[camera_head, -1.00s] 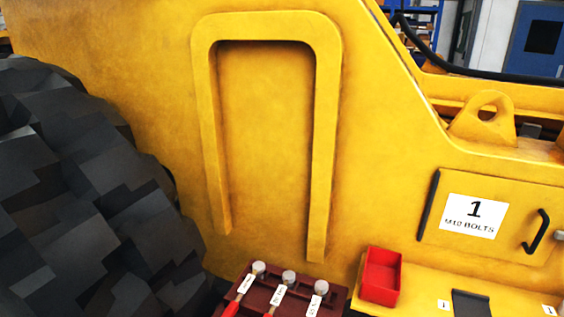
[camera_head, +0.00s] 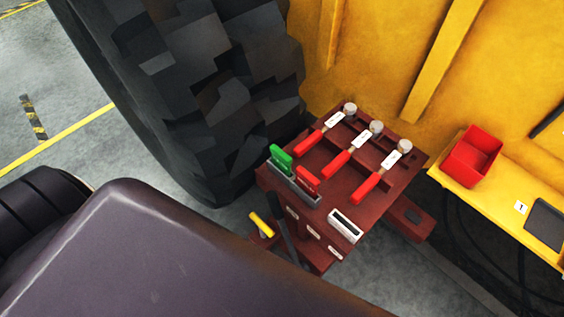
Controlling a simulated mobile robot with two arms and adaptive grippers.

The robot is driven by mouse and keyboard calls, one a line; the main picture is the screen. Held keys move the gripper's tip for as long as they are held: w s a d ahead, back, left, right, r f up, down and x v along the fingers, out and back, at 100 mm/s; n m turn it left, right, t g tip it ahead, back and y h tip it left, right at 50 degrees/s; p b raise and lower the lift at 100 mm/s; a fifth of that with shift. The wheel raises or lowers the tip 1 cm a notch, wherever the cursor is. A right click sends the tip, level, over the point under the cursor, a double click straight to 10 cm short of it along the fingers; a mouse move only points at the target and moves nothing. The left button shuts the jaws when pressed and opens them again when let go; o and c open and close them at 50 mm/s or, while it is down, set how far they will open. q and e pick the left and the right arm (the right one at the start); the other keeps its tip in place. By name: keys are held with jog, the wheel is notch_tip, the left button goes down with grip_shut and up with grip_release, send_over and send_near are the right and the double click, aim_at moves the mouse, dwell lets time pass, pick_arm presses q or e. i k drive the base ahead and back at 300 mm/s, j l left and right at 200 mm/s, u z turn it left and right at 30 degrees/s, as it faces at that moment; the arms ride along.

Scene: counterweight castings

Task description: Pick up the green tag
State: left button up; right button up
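The green tag (camera_head: 281,157) stands in the left end of a dark grey holder (camera_head: 294,187) at the left edge of a dark red tool stand (camera_head: 340,190). A red tag (camera_head: 307,179) stands beside it in the same holder, to the right. Nothing touches the green tag. Neither of my grippers shows in the head view.
Several red-handled tools (camera_head: 347,150) lie on the stand, beside a white-framed box (camera_head: 345,226). A yellow handle (camera_head: 261,225) is at its front left. A large black tyre (camera_head: 200,90) stands left. A red bin (camera_head: 472,156) sits on the yellow ledge (camera_head: 480,200) at right.

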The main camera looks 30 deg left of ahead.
aim_at(281, 160)
jog(key=l+u, duration=0.2)
jog(key=l, duration=0.2)
jog(key=l+u, duration=0.2)
jog(key=l, duration=0.2)
jog(key=k+l+u, duration=0.2)
jog(key=l, duration=0.2)
jog(key=l+u, duration=0.25)
jog(key=l, duration=0.15)
jog(key=k+l+u, duration=0.2)
jog(key=l, duration=0.15)
jog(key=l+u, duration=0.2)
jog(key=l, duration=0.15)
jog(key=k, duration=0.05)
